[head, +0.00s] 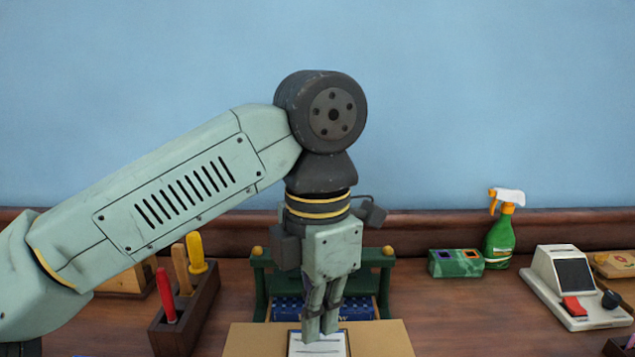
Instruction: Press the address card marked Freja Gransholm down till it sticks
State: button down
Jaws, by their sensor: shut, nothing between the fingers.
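A white card (341,346) with a dark edge lies on a flat brown parcel (256,340) at the bottom middle of the head view. The frame cuts off its near part, and no name can be read on it. My gripper (320,336) points down with its fingers shut and empty. The fingertips overlap the card in the picture and hide its middle. I cannot tell whether they touch it or hang just above it.
A green rack (260,282) with a blue item (289,308) stands behind the parcel. A tool block (197,318) with several handles is to the left. A green box (455,263), a spray bottle (499,240) and a card-reader-like device (556,285) stand right. Bare wood (460,320) lies right of the parcel.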

aim_at(318, 345)
jog(key=shift+f+b, duration=0.75)
jog(key=shift+f, duration=0.3)
jog(key=shift+r, duration=0.15)
dwell(1.0)
notch_tip(318, 345, up, 7)
jog(key=p, duration=0.5)
jog(key=shift+p, duration=0.4)
jog(key=shift+f, duration=0.2)
